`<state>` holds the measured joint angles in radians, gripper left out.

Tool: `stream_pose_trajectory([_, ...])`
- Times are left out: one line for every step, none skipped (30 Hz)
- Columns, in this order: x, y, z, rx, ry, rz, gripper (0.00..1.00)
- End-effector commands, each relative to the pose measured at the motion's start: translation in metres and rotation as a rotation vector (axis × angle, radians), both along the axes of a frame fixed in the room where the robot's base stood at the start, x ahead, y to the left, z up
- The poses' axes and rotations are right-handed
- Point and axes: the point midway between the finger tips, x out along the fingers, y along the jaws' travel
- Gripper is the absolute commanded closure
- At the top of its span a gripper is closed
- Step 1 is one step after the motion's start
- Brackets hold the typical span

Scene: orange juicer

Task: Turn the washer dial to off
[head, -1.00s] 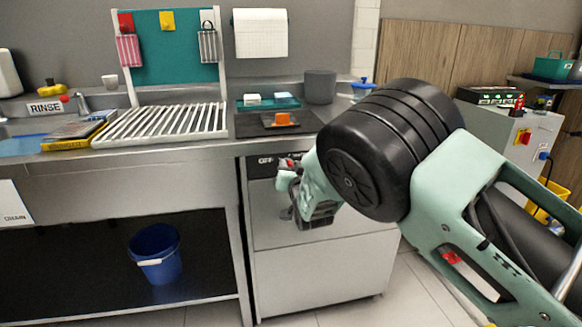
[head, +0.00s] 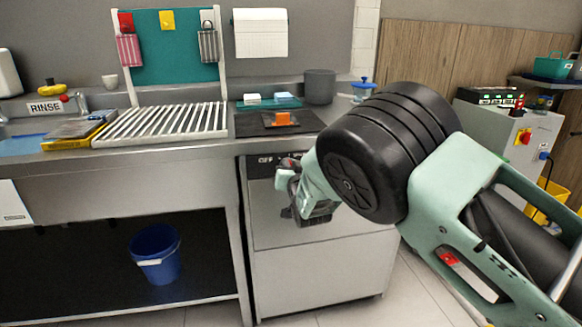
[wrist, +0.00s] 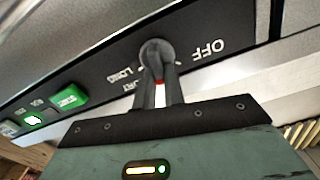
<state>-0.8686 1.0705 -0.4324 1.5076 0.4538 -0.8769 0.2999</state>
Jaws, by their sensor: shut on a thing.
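The washer (head: 318,268) is the grey unit under the counter, with a dark control strip (head: 261,166) along its top. In the wrist view the strip is tilted and its lettering is upside down. The grey round dial (wrist: 156,50) sits on it, with an OFF label (wrist: 208,49) to its right and a LONG label to its left. My gripper (wrist: 157,92) is shut on the dial, one finger on each side. A red mark shows between the fingers, below the dial's middle. In the head view my gripper (head: 288,172) is at the strip, and my arm hides its right part.
Green buttons (wrist: 68,97) sit further left on the strip in the wrist view; one is lit. The counter above holds a white rack (head: 160,122), an orange block on a dark mat, and a grey pot (head: 320,86). A blue bucket (head: 155,253) stands below left.

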Motion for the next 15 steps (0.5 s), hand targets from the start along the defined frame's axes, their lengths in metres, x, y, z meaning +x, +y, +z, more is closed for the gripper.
stream_pose_trajectory([-0.0003,0.0003,-0.0011,-0.021,-0.005,0.000,1.00])
stream_pose_trajectory([-0.0003,0.0005,-0.0011,-0.038,-0.010,0.000,1.00])
stream_pose_trajectory([-0.0005,0.0009,-0.0012,-0.063,-0.017,0.000,1.00])
stream_pose_trajectory([-0.0006,0.0013,-0.0013,-0.082,-0.023,0.000,1.00])
stream_pose_trajectory([-0.0007,0.0017,-0.0013,-0.104,-0.029,0.000,1.00])
stream_pose_trajectory([-0.0008,0.0022,-0.0013,-0.134,-0.037,0.000,1.00])
stream_pose_trajectory([-0.0009,0.0025,-0.0012,-0.159,-0.045,0.000,1.00])
stream_pose_trajectory([-0.0011,0.0030,-0.0012,-0.185,-0.052,0.000,1.00])
stream_pose_trajectory([-0.0014,0.0037,-0.0011,-0.219,-0.062,0.000,1.00])
stream_pose_trajectory([-0.0015,0.0043,-0.0012,-0.246,-0.070,0.000,1.00])
stream_pose_trajectory([-0.0017,0.0048,-0.0012,-0.274,-0.078,0.001,1.00])
stream_pose_trajectory([-0.0020,0.0055,-0.0012,-0.311,-0.089,0.001,1.00])
stream_pose_trajectory([-0.0022,0.0061,-0.0011,-0.338,-0.098,0.001,1.00])
stream_pose_trajectory([-0.0023,0.0065,-0.0012,-0.366,-0.106,0.001,1.00])
stream_pose_trajectory([-0.0025,0.0071,-0.0012,-0.404,-0.116,0.001,1.00])
